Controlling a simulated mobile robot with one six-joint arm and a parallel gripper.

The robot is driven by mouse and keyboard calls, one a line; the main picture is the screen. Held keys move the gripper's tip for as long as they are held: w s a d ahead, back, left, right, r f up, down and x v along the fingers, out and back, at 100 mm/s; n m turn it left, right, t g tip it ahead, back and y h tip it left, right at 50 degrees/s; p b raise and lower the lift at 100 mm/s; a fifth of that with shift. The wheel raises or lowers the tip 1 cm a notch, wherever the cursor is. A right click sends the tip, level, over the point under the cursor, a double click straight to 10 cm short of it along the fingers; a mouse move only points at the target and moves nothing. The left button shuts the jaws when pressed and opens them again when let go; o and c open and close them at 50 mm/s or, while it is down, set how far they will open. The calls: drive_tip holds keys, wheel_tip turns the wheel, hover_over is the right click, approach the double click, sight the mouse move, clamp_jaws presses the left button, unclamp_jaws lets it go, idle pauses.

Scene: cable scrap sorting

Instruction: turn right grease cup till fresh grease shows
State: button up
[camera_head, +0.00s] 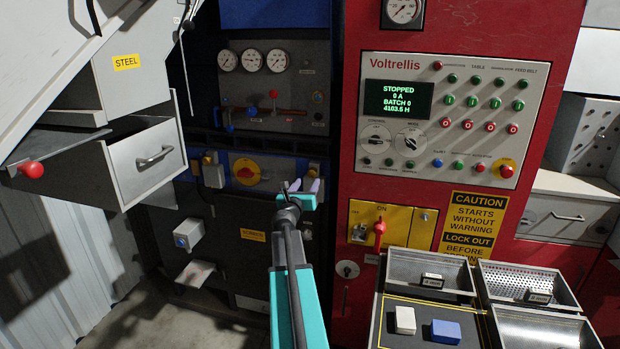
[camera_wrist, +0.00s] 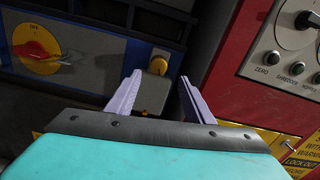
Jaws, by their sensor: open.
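The right grease cup (camera_wrist: 158,65) is a small brass-yellow knob on top of a grey block (camera_wrist: 152,95), on a dark blue panel. In the wrist view it sits between my open fingertips, nearer the left one; I cannot tell how far in front of them it is. In the head view its place is mostly behind my gripper (camera_head: 304,186). My gripper is open, with nothing held between its pale fingers. A matching left grease cup (camera_head: 208,159) sits on its grey block further left. I see no grease on the right cup at this size.
A red rotary switch on a yellow plate (camera_head: 246,171) lies between the two cups. The red Voltrellis cabinet (camera_head: 350,120) stands close to the right of my gripper. A yellow plate with a red-handled switch (camera_head: 380,232) and trays (camera_head: 430,270) are lower right.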

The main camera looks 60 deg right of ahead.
sight(312, 175)
drive_tip(key=shift+p+x, duration=0.85)
drive_tip(key=shift+x, duration=2.55)
drive_tip(key=shift+c, duration=0.5)
drive_tip(key=shift+f, duration=0.1)
drive_tip(key=c, duration=1)
